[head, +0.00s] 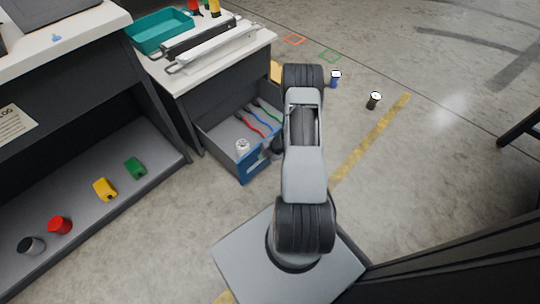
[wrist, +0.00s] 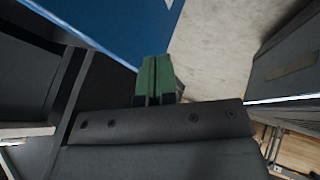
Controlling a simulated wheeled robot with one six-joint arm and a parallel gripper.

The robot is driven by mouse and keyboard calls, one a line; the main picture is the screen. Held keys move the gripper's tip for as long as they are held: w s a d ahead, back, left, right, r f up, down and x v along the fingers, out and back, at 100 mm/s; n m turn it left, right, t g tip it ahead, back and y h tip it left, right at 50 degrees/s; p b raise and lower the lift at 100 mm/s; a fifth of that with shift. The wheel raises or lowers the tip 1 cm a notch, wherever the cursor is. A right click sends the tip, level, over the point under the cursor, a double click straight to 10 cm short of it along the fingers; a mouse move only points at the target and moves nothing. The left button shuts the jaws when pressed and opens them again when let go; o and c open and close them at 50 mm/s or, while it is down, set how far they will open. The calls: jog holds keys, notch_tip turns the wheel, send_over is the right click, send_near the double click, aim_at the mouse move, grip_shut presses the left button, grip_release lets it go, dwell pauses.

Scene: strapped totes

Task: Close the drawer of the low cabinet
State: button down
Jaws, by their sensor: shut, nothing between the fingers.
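The low cabinet (head: 222,78) has a white top and dark sides, and stands left of my arm in the head view. Its drawer (head: 225,130) is pulled out, with a blue front (head: 250,170). Inside lie red, blue and green strips and a white can-like object (head: 242,146). In the wrist view a blue surface (wrist: 110,25), apparently the drawer front, fills the upper left. My gripper's green fingertips (wrist: 155,78) are together with nothing between them, close to that surface; I cannot tell whether they touch. In the head view my arm mostly hides the gripper beside the drawer front.
A teal tray (head: 160,32) and long metal bars (head: 210,45) sit on the cabinet top. A dark shelf unit (head: 150,135) with small coloured items stands at left.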

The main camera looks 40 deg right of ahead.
aim_at(252, 155)
jog(key=shift+w+a+r+b, duration=0.1)
jog(key=shift+w+a+b, duration=0.1)
jog(key=shift+w, duration=0.65)
jog(key=shift+w+a+r+b, duration=0.1)
jog(key=shift+w+b, duration=0.1)
jog(key=shift+w, duration=0.6)
